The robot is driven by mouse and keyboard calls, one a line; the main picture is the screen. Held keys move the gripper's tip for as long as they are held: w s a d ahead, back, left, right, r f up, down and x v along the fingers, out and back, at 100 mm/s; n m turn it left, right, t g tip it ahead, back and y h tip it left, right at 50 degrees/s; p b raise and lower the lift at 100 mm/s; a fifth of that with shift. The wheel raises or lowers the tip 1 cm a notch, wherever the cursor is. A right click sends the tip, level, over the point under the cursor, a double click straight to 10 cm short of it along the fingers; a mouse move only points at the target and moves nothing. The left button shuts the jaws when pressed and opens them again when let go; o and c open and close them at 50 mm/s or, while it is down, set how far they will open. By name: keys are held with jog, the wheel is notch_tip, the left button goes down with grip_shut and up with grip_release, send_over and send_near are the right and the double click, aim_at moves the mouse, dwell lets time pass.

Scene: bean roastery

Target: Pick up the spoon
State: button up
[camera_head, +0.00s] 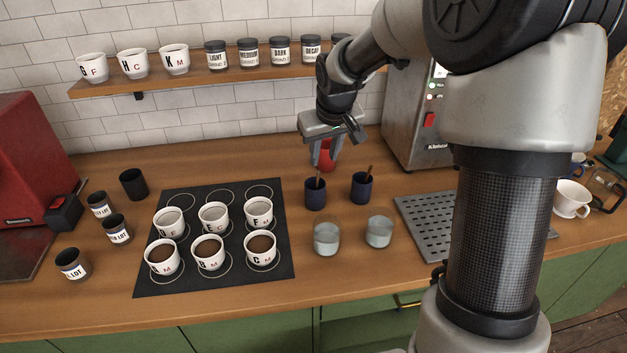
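Two dark blue cups stand side by side on the wooden counter. A thin brown spoon handle (317,179) sticks up from the left cup (316,197), and a similar handle (369,173) leans out of the right cup (361,190). The lower ends of both are hidden inside the cups. My gripper (325,162) points down with its fingers apart, just above or behind the left cup in the picture. I see nothing held. I cannot tell the exact depth gap between the fingers and the handle.
A red object (326,152) shows between and behind the fingers. Two glasses (326,238) (380,231) stand in front of the blue cups. A black mat (215,287) with several white cups lies left. A metal drip tray (425,228) and a steel machine (405,120) are right.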

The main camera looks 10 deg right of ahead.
send_over(317, 186)
jog(key=s, duration=0.3)
notch_tip(317, 186, down, 9)
jog(key=shift+w+p+x, duration=0.2)
jog(key=shift+x, duration=1.15)
jog(key=shift+w+p+x, duration=0.2)
jog(key=shift+w+x, duration=0.05)
jog(key=shift+x, duration=1.1)
jog(key=shift+d+r, duration=0.1)
jog(key=shift+r, duration=0.1)
grip_shut()
